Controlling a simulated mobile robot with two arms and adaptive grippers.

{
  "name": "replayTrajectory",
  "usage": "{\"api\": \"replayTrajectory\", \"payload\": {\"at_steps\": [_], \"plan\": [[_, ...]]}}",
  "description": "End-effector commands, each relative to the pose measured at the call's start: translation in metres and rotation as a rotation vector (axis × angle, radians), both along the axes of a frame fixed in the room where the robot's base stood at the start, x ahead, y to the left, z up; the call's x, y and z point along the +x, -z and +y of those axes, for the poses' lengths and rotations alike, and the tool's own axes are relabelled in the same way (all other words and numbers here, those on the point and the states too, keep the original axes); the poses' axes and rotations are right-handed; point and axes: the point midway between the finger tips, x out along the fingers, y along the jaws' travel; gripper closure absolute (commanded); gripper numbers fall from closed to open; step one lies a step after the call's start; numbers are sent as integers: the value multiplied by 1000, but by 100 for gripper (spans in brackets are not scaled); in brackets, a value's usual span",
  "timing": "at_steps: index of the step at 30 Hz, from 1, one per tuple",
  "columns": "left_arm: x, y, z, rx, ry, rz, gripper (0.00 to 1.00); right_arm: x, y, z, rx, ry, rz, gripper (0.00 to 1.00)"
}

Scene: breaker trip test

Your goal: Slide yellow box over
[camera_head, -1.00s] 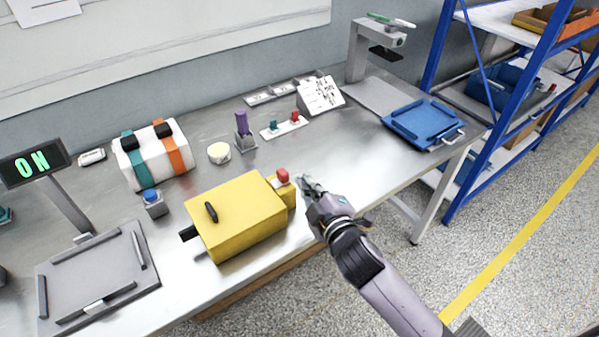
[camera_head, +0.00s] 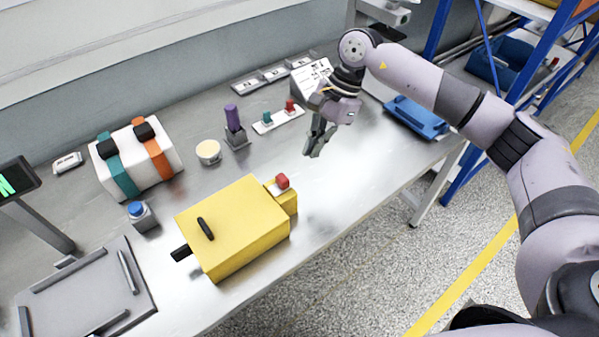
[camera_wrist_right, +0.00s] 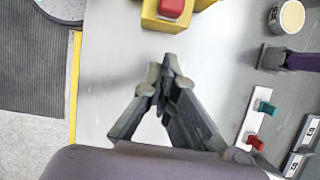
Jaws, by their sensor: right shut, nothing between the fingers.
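The yellow box (camera_head: 236,229) sits on the metal bench near its front edge. It has a black handle on top, a black tab at its left end and a red button (camera_head: 281,181) on a small yellow block at its right end. In the right wrist view the red button (camera_wrist_right: 171,7) and part of the yellow block show at the top. My right gripper (camera_head: 313,152) is shut and empty, pointing down above the bench, to the right of the box and apart from it. Its closed fingertips (camera_wrist_right: 168,62) show in the wrist view. My left gripper is not in view.
A strip with teal and red switches (camera_head: 278,120), a purple-handled part (camera_head: 234,122), a cream round tub (camera_head: 208,152) and a blue button (camera_head: 139,213) stand behind the box. A grey tray (camera_head: 84,290) lies left. Bare bench lies right of the box.

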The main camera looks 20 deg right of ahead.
Motion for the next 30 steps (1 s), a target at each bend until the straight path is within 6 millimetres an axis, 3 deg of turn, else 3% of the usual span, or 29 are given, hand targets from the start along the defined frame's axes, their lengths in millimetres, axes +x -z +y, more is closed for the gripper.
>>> {"api": "replayTrajectory", "payload": {"at_steps": [3, 7, 21, 24, 30], "plan": [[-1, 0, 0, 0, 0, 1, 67, 1, -3, -26, -88, -19, 4, 100], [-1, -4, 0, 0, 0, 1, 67, 0, 5, -29, -107, -24, 9, 100], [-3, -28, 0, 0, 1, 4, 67, -11, 93, -2, -103, -25, 10, 100], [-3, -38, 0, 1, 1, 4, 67, -16, 87, 16, -100, -27, 7, 100], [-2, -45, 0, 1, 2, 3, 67, -22, 89, 32, -101, -24, 6, 100]]}}
